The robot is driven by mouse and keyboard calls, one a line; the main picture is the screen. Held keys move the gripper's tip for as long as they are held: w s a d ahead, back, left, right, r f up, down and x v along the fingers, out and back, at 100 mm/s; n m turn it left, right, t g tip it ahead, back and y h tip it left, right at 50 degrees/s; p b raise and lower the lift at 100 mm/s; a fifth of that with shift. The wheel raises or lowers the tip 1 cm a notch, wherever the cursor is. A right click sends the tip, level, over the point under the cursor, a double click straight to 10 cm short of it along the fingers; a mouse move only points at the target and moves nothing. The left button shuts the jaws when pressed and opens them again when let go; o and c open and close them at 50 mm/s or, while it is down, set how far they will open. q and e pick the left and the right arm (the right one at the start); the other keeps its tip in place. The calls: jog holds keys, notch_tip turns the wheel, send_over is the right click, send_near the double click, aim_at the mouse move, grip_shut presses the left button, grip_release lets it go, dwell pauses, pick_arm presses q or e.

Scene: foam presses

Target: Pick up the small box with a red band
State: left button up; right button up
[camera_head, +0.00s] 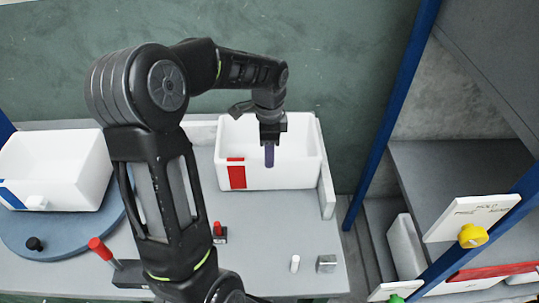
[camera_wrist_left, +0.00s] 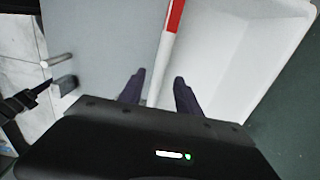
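The small white box with a red band (camera_head: 290,178) stands on the grey bench in the middle of the head view. It is open-topped, and the red band is on the left part of its front wall. In the left wrist view the box (camera_wrist_left: 235,60) shows its pale inside and a rim with the red band on it. My left gripper (camera_head: 269,160) points down over the box, with its dark purple fingers in front of the inside. In the wrist view the fingers (camera_wrist_left: 158,92) are apart, one on each side of the rim line; contact cannot be told. My right gripper is not in view.
A white box with a blue band (camera_head: 75,165) sits on a round blue plate (camera_head: 55,235) at left. A red-handled lever (camera_head: 100,248), a white peg (camera_head: 295,264) and a metal block (camera_head: 326,264) stand on the bench. A blue post (camera_head: 385,130) rises at right.

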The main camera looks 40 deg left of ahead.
pick_arm(q)
jog(key=shift+f+b, duration=0.8)
jog(key=shift+f, duration=0.5)
notch_tip(320, 180, down, 5)
jog(key=b, duration=0.4)
jog(key=shift+f, duration=0.2)
jog(key=shift+r, duration=0.1)
grip_shut()
